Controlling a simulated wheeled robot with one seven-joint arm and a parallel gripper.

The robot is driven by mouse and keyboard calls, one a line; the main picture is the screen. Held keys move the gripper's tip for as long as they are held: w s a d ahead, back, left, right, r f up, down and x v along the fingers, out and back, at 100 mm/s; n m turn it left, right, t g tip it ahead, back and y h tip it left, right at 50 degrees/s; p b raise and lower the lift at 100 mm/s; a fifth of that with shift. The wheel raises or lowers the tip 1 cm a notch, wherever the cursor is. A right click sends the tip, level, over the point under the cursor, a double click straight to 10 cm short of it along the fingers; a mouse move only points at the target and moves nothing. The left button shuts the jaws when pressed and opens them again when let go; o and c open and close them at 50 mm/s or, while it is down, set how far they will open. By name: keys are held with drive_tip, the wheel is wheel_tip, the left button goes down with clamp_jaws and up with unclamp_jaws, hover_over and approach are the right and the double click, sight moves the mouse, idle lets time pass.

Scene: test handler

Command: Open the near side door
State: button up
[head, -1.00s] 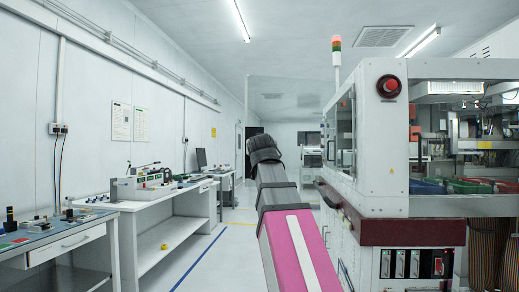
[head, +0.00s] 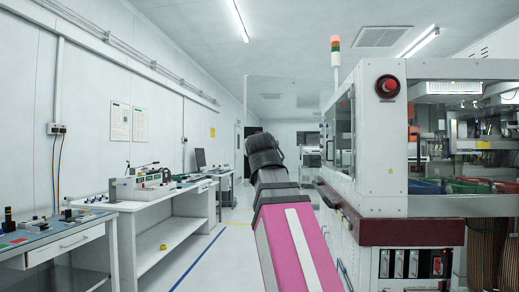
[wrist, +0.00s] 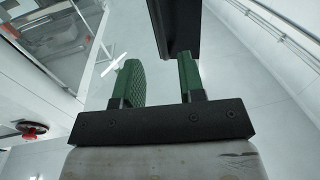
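In the head view my gripper is hidden behind my pink and black arm, which points toward the aisle left of the machine. In the wrist view my gripper (wrist: 165,75) has two green fingers standing apart with nothing visible between them. A dark bar (wrist: 172,25) overlaps the right finger's tip. Machine glazing (wrist: 60,35) lies left of the fingers.
A red emergency stop (head: 388,86) sits on the machine's front corner and also shows in the wrist view (wrist: 32,130). White workbenches (head: 140,207) line the left wall. A floor aisle (head: 215,265) with a blue line lies between benches and machine.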

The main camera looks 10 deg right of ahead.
drive_tip(key=shift+v, duration=1.5)
drive_tip(key=shift+w+f, duration=0.1)
drive_tip(key=w+f+n+g+y, duration=0.1)
drive_tip(key=w+f+g, duration=0.2)
drive_tip(key=f, duration=1)
drive_tip(key=w+f+g, duration=0.3)
drive_tip(key=w+f, duration=0.1)
drive_tip(key=f, duration=0.8)
drive_tip(key=w+f+n+g+y, duration=0.1)
drive_tip(key=w+f+g, duration=0.15)
drive_tip(key=f, duration=1.05)
drive_tip(key=s+f+g, duration=0.3)
drive_tip(key=s+f, duration=0.1)
drive_tip(key=f, duration=0.8)
drive_tip(key=s+a+f+g+y, duration=0.1)
drive_tip(key=s+f+g, duration=0.2)
drive_tip(key=f, duration=1)
drive_tip(key=s+a+f+g+y, duration=0.1)
drive_tip(key=s+f+g, duration=0.2)
drive_tip(key=f, duration=0.9)
drive_tip(key=s, duration=0.2)
drive_tip(key=shift+s+a+f+n, duration=0.2)
drive_tip(key=shift+s+f+n, duration=0.1)
drive_tip(key=shift+n, duration=0.1)
